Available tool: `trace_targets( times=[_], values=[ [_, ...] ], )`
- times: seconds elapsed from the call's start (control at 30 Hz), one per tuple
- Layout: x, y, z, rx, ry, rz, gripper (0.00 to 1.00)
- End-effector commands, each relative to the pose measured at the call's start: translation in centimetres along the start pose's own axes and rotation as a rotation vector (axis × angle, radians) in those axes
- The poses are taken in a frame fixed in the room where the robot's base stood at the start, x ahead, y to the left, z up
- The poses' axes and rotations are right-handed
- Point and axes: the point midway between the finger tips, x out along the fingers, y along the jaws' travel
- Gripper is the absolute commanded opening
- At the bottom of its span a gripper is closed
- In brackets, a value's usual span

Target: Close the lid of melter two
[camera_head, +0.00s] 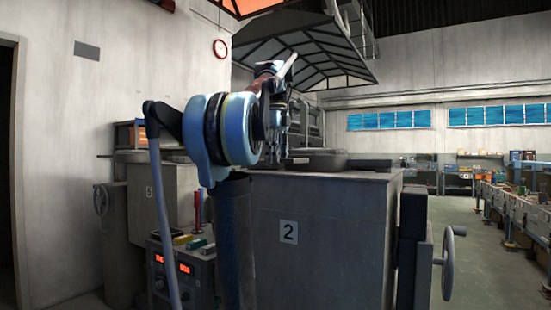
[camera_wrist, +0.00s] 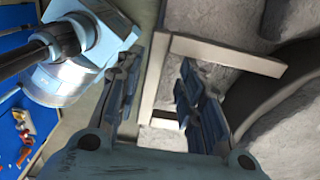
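Melter two (camera_head: 325,250) is the large grey box marked "2" in the head view. A dark, low round part (camera_head: 325,160) shows on its top; I cannot tell from this view whether it is the lid or the rim. My gripper (camera_head: 281,150) points down just above the melter's top. In the wrist view its fingers (camera_wrist: 160,95) are apart. A pale angular bar, like a handle (camera_wrist: 225,55), has one leg between the fingers, with no clear grip on it. Rough grey surface and a dark curved edge (camera_wrist: 265,90) lie beyond.
A second melter marked "3" (camera_head: 150,205) stands to the left, behind a control box with red displays (camera_head: 175,268). A handwheel (camera_head: 449,262) sticks out at melter two's right. Workbenches (camera_head: 520,215) line the far right, with clear floor (camera_head: 478,270) between.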

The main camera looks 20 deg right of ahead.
Motion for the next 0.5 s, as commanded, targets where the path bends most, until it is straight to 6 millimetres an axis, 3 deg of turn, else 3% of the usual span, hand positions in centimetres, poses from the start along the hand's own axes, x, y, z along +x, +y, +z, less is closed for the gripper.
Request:
trace_targets(
  times=[0.23,0.5],
  values=[
    [-1.2,0.1,0.0,-0.001,0.001,0.001,0.35],
    [-5.7,0.0,0.1,-0.001,0.001,0.001,0.35]
  ],
)
